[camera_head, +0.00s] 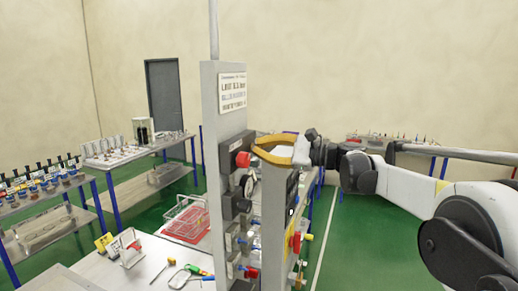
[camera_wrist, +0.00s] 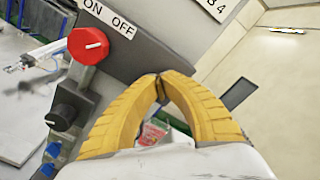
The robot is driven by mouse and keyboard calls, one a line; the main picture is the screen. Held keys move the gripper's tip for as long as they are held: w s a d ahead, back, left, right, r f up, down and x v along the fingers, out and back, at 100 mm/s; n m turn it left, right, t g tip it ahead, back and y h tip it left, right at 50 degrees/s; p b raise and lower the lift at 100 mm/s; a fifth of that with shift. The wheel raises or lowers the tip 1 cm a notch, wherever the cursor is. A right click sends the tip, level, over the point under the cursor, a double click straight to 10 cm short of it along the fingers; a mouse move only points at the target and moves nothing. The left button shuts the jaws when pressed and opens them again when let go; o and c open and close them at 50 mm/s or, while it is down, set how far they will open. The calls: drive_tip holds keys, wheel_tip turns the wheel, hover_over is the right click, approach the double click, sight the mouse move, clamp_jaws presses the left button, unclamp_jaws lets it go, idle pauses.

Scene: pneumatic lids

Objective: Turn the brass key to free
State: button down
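I cannot make out the brass key in either view. My gripper (camera_head: 259,149) has yellow fingers, and in the wrist view its fingertips (camera_wrist: 160,86) meet with nothing visible between them. It is near the upper part of an upright grey panel (camera_head: 228,90). A red knob (camera_head: 243,159) with a white mark sits on the panel, left of my fingers. In the wrist view the red knob (camera_wrist: 88,45) is under an ON OFF label (camera_wrist: 108,18), apart from my fingers. A black knob (camera_wrist: 63,115) is below it.
More fittings with red, blue and yellow handles (camera_head: 295,240) are lower on the panel. Shelves with bottles (camera_head: 45,183) stand farther left. Green floor (camera_head: 365,240) is open at right.

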drive_tip(key=c, duration=1.6)
unclamp_jaws()
drive_tip(key=v, duration=1.2)
drive_tip(key=shift+r, duration=0.1)
drive_tip(key=shift+a, duration=0.1)
